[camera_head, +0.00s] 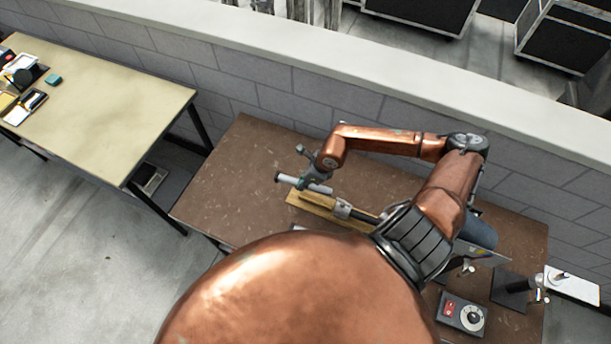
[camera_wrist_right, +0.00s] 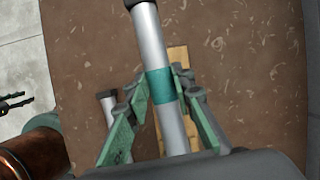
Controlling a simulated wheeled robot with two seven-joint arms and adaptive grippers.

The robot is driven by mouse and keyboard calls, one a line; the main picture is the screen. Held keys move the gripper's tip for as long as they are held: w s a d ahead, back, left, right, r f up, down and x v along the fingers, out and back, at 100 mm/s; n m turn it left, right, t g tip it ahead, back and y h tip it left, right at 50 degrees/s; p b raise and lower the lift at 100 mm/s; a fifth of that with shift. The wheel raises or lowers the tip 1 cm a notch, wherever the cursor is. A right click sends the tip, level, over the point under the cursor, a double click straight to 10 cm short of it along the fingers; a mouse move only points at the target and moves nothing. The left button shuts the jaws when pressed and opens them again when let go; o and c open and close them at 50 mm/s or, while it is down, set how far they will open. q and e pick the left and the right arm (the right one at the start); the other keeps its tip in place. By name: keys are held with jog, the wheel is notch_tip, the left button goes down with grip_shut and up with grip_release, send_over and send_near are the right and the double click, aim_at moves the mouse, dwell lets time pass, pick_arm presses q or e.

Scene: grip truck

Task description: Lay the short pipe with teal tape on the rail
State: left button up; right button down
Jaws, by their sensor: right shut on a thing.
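The short pipe (camera_wrist_right: 150,40) is silver with a dark end and a band of teal tape. In the head view the pipe (camera_head: 289,179) shows at the tip of my right arm. My right gripper (camera_wrist_right: 160,86) has its green fingers on both sides of the pipe at the tape and is shut on it. In the head view this gripper (camera_head: 310,183) is over the left part of a yellow wooden rail-like strip (camera_head: 326,213). The pipe looks raised above the strip; the exact gap cannot be told.
The brown table (camera_head: 245,165) has free room on its left. A metal fitting (camera_head: 342,208) with a dark rod is by the strip. A control box (camera_head: 462,314) and a stand (camera_head: 510,288) are at the right. A beige table (camera_head: 110,100) stands far left.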

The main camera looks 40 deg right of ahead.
jog(key=shift+s+d+r+m, duration=0.15)
jog(key=shift+d+r+m, duration=0.15)
jog(key=shift+m, duration=0.2)
jog(key=shift+f, duration=0.55)
jog(key=shift+f+b, duration=0.6)
jog(key=shift+f, duration=0.1)
notch_tip(320, 180, down, 2)
jog(key=shift+f+b, duration=0.2)
jog(key=shift+b, duration=0.6)
pick_arm(q)
jog(key=shift+s+d+f, duration=0.1)
jog(key=shift+s+f, duration=0.3)
jog(key=shift+f, duration=0.2)
jog(key=shift+s+d+f, duration=0.1)
jog(key=shift+s+f, duration=0.3)
jog(key=shift+f, duration=0.15)
jog(key=shift+s+a+f, duration=0.2)
jog(key=shift+s, duration=0.05)
pick_arm(e)
jog(key=shift+f, duration=0.1)
pick_arm(q)
jog(key=shift+s+f+b, duration=0.1)
jog(key=shift+f+b, duration=1.05)
jog(key=shift+b, duration=0.1)
pick_arm(e)
jog(key=shift+f, duration=1.35)
